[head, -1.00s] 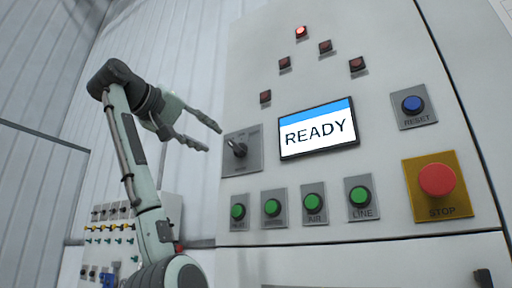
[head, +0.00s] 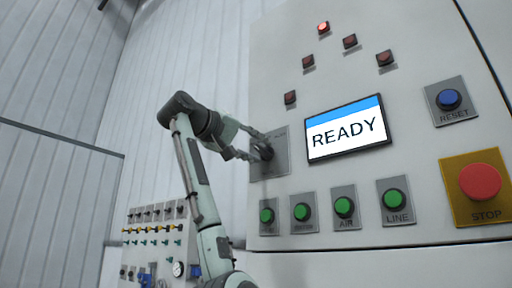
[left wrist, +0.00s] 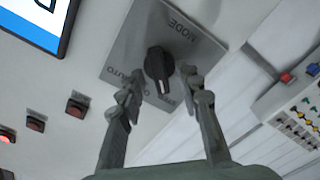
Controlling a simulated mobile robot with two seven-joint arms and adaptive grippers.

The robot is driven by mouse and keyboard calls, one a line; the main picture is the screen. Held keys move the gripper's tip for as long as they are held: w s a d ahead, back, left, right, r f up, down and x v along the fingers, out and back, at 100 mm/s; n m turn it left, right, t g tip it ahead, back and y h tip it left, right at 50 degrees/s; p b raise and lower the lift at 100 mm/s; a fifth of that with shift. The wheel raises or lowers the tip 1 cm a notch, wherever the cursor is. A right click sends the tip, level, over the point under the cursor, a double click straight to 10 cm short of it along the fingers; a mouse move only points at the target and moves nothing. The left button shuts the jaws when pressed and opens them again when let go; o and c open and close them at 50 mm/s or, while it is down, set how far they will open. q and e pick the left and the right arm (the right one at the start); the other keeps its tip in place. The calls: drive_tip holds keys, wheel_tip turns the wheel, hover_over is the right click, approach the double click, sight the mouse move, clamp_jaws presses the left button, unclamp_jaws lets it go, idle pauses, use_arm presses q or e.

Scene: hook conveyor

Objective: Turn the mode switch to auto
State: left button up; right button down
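The mode switch is a black knob (left wrist: 157,66) on a grey plate (left wrist: 185,38) marked MODE and AUTO in the left wrist view. In that view the knob's pale pointer line is not turned to the AUTO mark. In the head view the knob (head: 264,152) is partly hidden by my left gripper (head: 258,146). My left gripper (left wrist: 163,88) is open, with one finger on each side of the knob's lower end. I cannot tell whether the fingers touch it. My right gripper is in neither view.
A READY screen (head: 346,130) is right of the switch. Green buttons (head: 344,207) line the panel below, with a blue RESET button (head: 448,99) and a red STOP button (head: 480,181) at right. A smaller valve panel (head: 152,240) stands at lower left.

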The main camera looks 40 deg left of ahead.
use_arm(q)
clamp_jaws()
